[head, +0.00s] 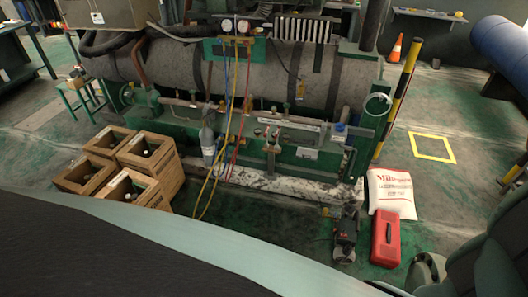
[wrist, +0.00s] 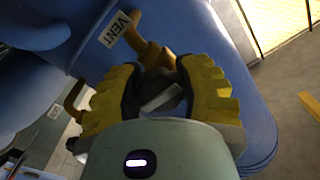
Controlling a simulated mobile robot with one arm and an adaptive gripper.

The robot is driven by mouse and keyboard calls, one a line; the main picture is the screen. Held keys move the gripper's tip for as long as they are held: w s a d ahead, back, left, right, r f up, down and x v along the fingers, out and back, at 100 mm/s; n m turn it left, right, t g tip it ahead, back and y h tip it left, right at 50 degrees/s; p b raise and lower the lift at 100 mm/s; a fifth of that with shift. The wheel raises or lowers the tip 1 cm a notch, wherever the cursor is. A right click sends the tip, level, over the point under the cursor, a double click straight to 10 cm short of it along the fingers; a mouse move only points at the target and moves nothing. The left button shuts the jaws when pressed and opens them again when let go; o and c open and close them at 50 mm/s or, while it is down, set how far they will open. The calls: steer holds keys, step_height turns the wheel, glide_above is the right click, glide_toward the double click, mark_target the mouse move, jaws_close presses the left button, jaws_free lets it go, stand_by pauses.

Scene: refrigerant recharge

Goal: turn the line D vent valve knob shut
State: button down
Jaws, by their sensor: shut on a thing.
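In the wrist view, my gripper (wrist: 160,82) has its two yellow, ridged fingers closed around a dark knob (wrist: 156,88) with a pale grey face or bar. The fingers hide much of the knob, and its turned position cannot be told. A brass-coloured fitting (wrist: 146,48) sticks out just beyond the knob. A white label reading VENT (wrist: 119,28) is on the blue surface above left of it. I see no letter D. In the head view my gripper is not visible, and I cannot make out this knob there.
A large blue surface (wrist: 215,30) lies close around the fingers. In the head view, a blue cylinder (head: 503,50) is at right, a yellow-black post (head: 398,98) stands by the green machine, and a red box (head: 386,238) and white sack (head: 392,192) lie on the floor.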

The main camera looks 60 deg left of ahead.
steer(key=shift+r, duration=0.15)
steer(key=shift+c, duration=2.3)
jaws_free()
steer(key=shift+s+a+f, duration=0.25)
steer(key=shift+s+a, duration=0.2)
steer(key=v, duration=1.1)
steer(key=shift+w+r, duration=0.1)
steer(key=shift+r, duration=0.05)
